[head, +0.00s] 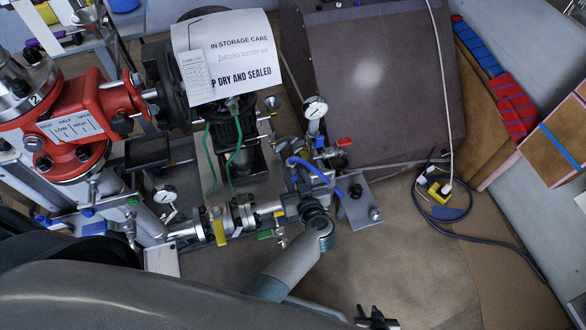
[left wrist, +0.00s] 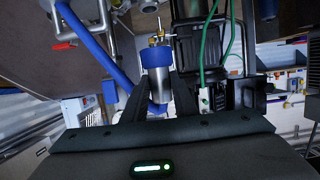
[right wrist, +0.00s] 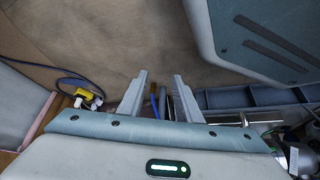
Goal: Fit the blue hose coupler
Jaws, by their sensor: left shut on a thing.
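The blue hose coupler shows in the left wrist view as a blue collar (left wrist: 156,56) above a silver body (left wrist: 160,84), between my dark fingers. My left gripper (left wrist: 156,80) is shut on it; in the head view the gripper (head: 300,192) is among the pipe fittings and hard to separate from them. A brass fitting (left wrist: 157,38) is directly above the collar. I cannot tell whether the collar is seated on it. A blue hose (left wrist: 95,45) passes left of the coupler; it also curves in the head view (head: 310,168). My right gripper (right wrist: 160,80) is open and empty above the floor; it also shows in the head view (head: 375,318).
A pressure gauge (head: 315,108) and a red-handled valve (head: 343,142) stand close above the left gripper. The red valve body (head: 75,125), a sign (head: 228,58) and green hoses (head: 208,155) are left. A yellow socket block (head: 438,192) with cable lies right. Lower-right floor is mostly clear.

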